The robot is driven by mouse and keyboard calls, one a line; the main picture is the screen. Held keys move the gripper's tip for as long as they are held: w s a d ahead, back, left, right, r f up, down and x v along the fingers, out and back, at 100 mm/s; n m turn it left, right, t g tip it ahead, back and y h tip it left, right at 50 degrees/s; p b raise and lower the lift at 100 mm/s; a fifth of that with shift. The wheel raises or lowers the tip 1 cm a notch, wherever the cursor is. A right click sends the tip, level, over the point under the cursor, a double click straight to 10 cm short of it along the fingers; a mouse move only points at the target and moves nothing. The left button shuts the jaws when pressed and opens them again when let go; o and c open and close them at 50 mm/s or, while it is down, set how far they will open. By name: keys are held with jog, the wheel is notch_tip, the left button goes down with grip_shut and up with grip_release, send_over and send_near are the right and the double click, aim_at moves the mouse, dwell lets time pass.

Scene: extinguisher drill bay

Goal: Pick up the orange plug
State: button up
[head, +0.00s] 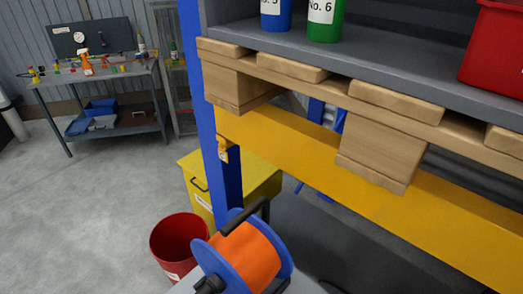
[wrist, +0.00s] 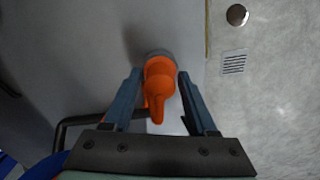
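The orange plug (wrist: 160,88) is in the middle of the wrist view, with its rounded body over a greyish round part and a narrower end towards the palm. My gripper (wrist: 159,74) is open, with one blue-grey finger on each side of the plug. A small gap seems to show between each finger and the plug, most clearly on the right. Whether the fingertips reach as low as the plug's base I cannot tell. In the head view neither the plug nor my gripper can be made out.
An orange cable reel with blue flanges (head: 248,258) stands at the bottom of the head view, beside a red bucket (head: 178,242) and a yellow box (head: 262,180). A rack with a yellow beam (head: 290,140) fills the right. A black bar (wrist: 75,122) lies left of my gripper.

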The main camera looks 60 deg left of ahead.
grip_shut()
jog(key=shift+r, duration=0.1)
notch_tip(320, 180, up, 10)
jog(key=shift+f, duration=0.15)
jog(key=shift+s+d+r+p, duration=0.1)
jog(key=shift+s+r+p, duration=0.15)
jog(key=shift+p, duration=0.1)
jog(key=s+d+r+p, duration=0.2)
jog(key=s+d+p, duration=0.1)
jog(key=s+p, duration=0.3)
jog(key=s+d+r+p, duration=0.3)
jog(key=s+d+p, duration=0.1)
jog(key=s+p, duration=0.1)
jog(key=shift+s+d+r+p, duration=0.3)
jog(key=shift+s+r+p, duration=0.1)
jog(key=shift+s, duration=0.25)
dwell(1.5)
